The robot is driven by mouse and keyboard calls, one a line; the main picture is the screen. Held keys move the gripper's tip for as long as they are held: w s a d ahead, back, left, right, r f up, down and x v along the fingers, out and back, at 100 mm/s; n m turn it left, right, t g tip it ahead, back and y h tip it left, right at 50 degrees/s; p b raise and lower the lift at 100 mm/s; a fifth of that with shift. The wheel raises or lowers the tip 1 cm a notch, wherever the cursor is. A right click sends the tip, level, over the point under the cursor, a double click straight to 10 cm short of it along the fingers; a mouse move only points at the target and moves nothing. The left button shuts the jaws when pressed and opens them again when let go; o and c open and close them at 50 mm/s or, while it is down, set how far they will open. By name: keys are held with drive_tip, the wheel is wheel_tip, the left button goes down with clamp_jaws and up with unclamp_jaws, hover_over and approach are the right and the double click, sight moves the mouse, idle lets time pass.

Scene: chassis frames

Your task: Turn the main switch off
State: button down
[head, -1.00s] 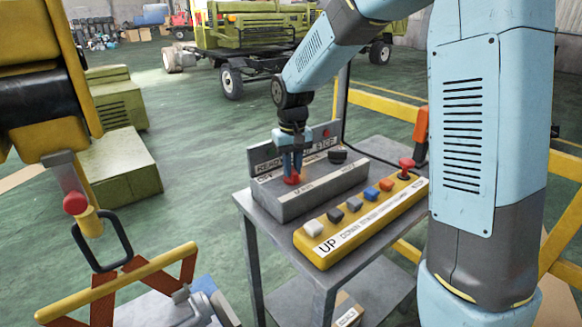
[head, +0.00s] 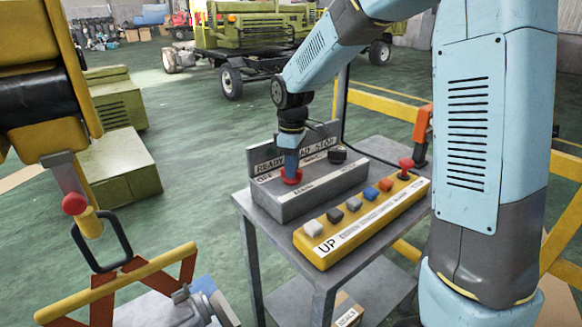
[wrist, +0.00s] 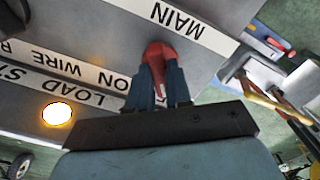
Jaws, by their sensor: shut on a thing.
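The main switch is a red knob (head: 291,177) on top of the grey control box (head: 325,192), by the label MAIN. My gripper (head: 291,168) points down over it, with its fingers around the knob. In the wrist view the red knob (wrist: 157,57) sits between the two dark blue fingers (wrist: 160,85), which are shut on it. Labels OFF and ON run along the box's top, partly hidden by the gripper.
A black knob (head: 337,156) stands at the box's right end. In front lies a yellow button panel (head: 330,246) with several coloured buttons and a red mushroom button (head: 406,166). A lamp (wrist: 57,114) glows by the LOAD label. The grey table (head: 290,240) holds both boxes.

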drive_tip(key=shift+a+n, duration=0.15)
drive_tip(key=shift+n, duration=0.95)
drive_tip(key=c, duration=1)
unclamp_jaws()
drive_tip(key=shift+c, duration=0.2)
drive_tip(key=shift+r, duration=0.1)
wheel_tip(320, 180, up, 14)
drive_tip(key=shift+f, duration=0.25)
